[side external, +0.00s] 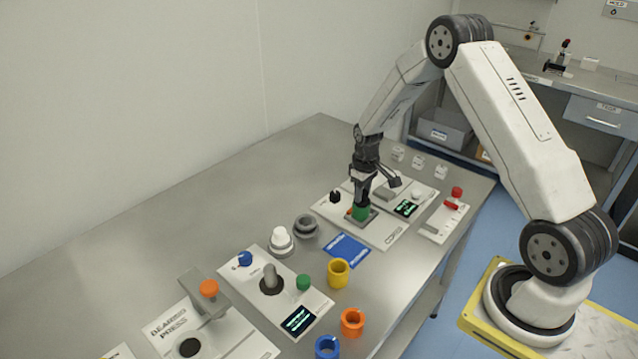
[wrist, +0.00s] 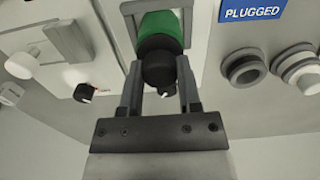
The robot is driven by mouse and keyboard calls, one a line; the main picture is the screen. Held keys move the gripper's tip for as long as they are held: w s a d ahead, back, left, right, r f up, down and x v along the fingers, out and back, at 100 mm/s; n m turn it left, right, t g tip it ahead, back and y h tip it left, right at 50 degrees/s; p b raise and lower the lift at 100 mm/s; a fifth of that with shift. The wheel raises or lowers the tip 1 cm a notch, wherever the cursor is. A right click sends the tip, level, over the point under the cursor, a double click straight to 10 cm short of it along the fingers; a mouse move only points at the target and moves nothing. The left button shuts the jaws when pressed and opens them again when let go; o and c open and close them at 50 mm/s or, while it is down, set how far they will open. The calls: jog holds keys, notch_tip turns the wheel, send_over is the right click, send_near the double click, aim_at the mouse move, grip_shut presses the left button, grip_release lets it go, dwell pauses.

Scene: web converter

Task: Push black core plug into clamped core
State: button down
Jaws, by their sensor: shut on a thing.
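The green core (side external: 360,213) stands upright in a grey clamp on the white fixture panel (side external: 385,236). In the wrist view the green core (wrist: 166,22) sits inside the grey clamp frame (wrist: 130,10). My gripper (side external: 362,197) points down directly above the core. In the wrist view my gripper (wrist: 158,68) is shut on the black core plug (wrist: 158,58), which lines up with the core's top and appears to meet it. I cannot tell how deep the plug sits. In the side view my fingers mostly hide the plug.
A blue PLUGGED mat (side external: 347,250) lies beside the fixture, with grey rings (side external: 306,226) behind it. Yellow (side external: 338,272), orange (side external: 352,322) and blue (side external: 327,347) cores stand nearer. A black knob (side external: 335,197) and small display (side external: 407,208) flank the clamp.

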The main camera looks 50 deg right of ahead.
jog(key=shift+f, duration=0.35)
dwell(0.3)
jog(key=shift+c, duration=1.1)
grip_release()
jog(key=shift+r, duration=0.15)
jog(key=shift+r, duration=3.8)
jog(key=s+a+r+t, duration=0.1)
jog(key=s+a+r, duration=0.2)
jog(key=s+a, duration=0.5)
jog(key=s+a+r+t, duration=0.1)
jog(key=s+a+r, duration=0.2)
jog(key=s+a, duration=0.4)
jog(key=a, duration=0.4)
jog(key=shift+s+a+t, duration=0.25)
jog(key=shift+s+t, duration=0.05)
jog(key=shift+s, duration=0.1)
